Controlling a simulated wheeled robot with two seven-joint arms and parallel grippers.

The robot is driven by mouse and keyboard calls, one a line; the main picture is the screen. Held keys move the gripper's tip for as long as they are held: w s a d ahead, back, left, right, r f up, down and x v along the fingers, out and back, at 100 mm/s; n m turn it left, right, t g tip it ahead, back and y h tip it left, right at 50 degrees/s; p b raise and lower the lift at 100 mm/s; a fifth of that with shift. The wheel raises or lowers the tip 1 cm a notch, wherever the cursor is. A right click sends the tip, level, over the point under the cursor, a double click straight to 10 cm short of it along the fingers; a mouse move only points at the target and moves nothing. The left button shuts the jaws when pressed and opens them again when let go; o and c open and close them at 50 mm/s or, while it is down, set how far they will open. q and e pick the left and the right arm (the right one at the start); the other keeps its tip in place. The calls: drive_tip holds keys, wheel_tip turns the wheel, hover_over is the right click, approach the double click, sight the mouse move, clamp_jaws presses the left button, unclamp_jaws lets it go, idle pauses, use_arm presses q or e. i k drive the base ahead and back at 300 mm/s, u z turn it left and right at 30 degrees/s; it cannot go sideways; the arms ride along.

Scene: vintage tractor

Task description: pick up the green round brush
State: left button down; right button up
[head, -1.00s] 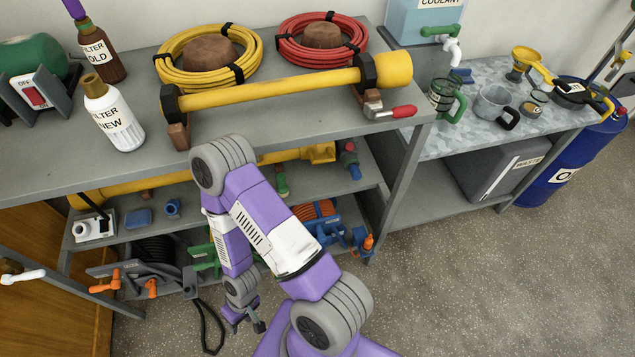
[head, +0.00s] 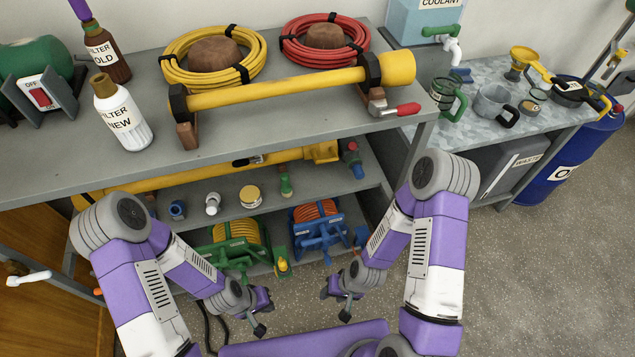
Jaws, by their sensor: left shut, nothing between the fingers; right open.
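A small green item (head: 286,184), which looks like the green round brush, stands on the middle shelf under the bench top, right of a yellow-lidded jar. Its fine shape is too small to tell. My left gripper (head: 263,314) is shut and empty, low in front of the shelves, below the green hose reel. My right gripper (head: 335,304) is open and empty, to its right, below the blue reel. Both grippers are apart from the green item, which is in plain sight.
The middle shelf also holds a jar (head: 250,196), a white fitting (head: 212,203), a blue fitting (head: 177,210) and a red-and-blue item (head: 352,160). A green reel (head: 235,240) and a blue reel (head: 318,230) stand below. The bench top (head: 330,125) overhangs the shelves.

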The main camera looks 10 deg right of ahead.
sight(287, 189)
drive_tip(key=z, duration=0.85)
drive_tip(key=k, duration=0.6)
drive_tip(key=u, duration=0.65)
drive_tip(key=i, duration=1.05)
